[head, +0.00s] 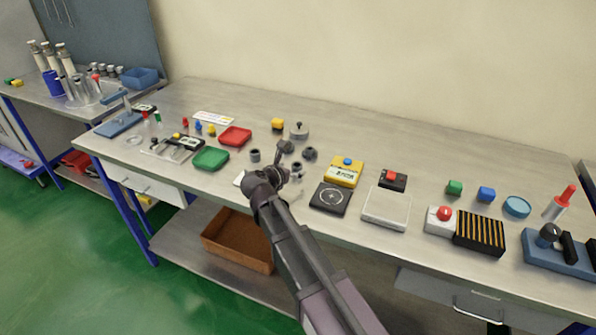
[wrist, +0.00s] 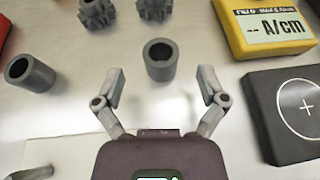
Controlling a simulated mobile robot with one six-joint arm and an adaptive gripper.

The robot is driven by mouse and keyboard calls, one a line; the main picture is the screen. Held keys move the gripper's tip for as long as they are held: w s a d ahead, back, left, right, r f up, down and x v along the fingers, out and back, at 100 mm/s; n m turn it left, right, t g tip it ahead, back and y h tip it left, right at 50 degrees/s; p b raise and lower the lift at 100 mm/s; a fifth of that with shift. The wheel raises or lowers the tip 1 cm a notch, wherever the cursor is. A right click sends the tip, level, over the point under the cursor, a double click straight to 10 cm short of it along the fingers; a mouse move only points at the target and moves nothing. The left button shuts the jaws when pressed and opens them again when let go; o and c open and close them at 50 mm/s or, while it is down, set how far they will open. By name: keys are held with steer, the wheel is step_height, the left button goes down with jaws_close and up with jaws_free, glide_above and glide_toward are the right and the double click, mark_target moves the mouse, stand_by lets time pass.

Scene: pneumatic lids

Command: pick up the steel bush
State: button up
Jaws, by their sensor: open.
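Two hollow grey cylinders look like bushes, and I cannot tell for sure which is the steel one. One grey bush (wrist: 160,68) stands upright in the wrist view, just ahead of and centred between my fingers; in the head view it is partly hidden by my gripper. The other, darker grey bush (wrist: 32,76) is to the left in the wrist view and also shows in the head view (head: 255,156). My gripper (wrist: 162,84) is open and empty, its fingers apart on either side of the near bush. It also shows over the bench in the head view (head: 288,170).
Two grey gears (wrist: 98,13) lie beyond the near bush. A yellow meter (head: 345,172) and a black pad (head: 330,198) are to the right. A green tray (head: 210,159) and a red tray (head: 235,136) are to the left. A pale flat item (wrist: 32,172) lies at lower left.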

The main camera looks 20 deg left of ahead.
mark_target(294, 168)
steer(key=shift+b+x, duration=0.5)
steer(key=shift+x, duration=1.25)
jaws_close()
